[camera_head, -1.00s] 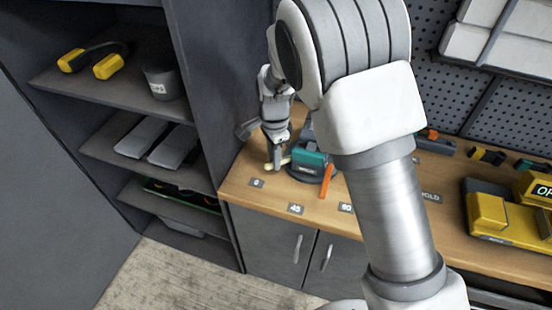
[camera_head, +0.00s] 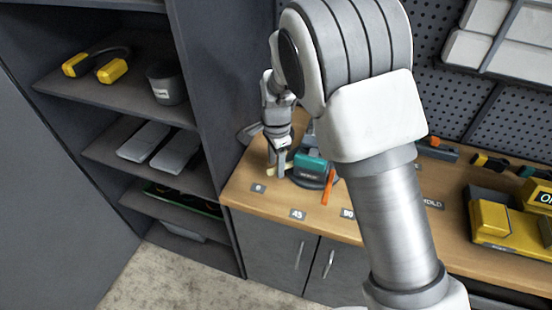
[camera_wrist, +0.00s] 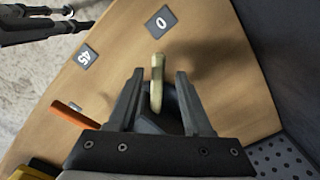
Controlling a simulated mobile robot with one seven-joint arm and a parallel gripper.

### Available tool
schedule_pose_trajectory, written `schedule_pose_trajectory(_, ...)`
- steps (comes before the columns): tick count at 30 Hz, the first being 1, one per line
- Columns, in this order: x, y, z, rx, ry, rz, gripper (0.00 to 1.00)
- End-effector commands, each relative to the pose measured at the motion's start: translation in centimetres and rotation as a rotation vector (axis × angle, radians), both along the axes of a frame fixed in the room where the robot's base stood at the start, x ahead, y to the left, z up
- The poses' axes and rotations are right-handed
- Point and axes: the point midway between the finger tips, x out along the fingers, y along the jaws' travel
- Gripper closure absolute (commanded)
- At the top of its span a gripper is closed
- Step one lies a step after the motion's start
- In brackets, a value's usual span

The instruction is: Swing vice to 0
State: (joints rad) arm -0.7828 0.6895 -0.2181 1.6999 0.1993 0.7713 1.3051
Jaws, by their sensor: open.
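The vice (camera_head: 309,162) has a teal body on a dark round base and stands on the wooden bench left of my arm. Its pale bar points towards the "0" label (camera_head: 258,188); in the wrist view the bar (camera_wrist: 157,80) lies between my fingers and the "0" label (camera_wrist: 162,22) is just beyond its tip. An orange strip (camera_head: 328,187) sticks out from the vice base, between the "45" label (camera_head: 297,215) and the "90" label (camera_head: 348,213). My gripper (camera_head: 276,167) is open around the pale bar, with a visible gap on each side. The fingers partly hide the vice.
A grey shelf unit (camera_head: 122,95) with bins and yellow-ended headphones stands at the left, its side panel close to my gripper. A yellow tool (camera_head: 505,222) lies at the bench's right. A pegboard (camera_head: 490,122) is behind. The bench front edge near the labels is clear.

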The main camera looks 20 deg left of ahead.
Motion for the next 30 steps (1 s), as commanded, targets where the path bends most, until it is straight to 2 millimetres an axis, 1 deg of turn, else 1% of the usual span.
schedule_pose_trajectory(4,0.0,0.0,1.0,0.001,-0.001,0.001,0.50)
schedule_pose_trajectory(7,0.0,0.0,2.6,0.002,-0.004,0.002,0.50)
schedule_pose_trajectory(18,0.0,0.0,11.6,0.003,-0.004,0.000,0.50)
schedule_pose_trajectory(21,0.1,0.0,13.8,0.003,-0.004,0.000,0.50)
schedule_pose_trajectory(24,0.0,0.0,15.4,0.001,-0.003,0.000,0.50)
schedule_pose_trajectory(27,0.0,0.0,16.6,0.002,-0.002,0.000,0.50)
schedule_pose_trajectory(30,0.0,0.0,17.2,0.002,-0.002,0.000,0.50)
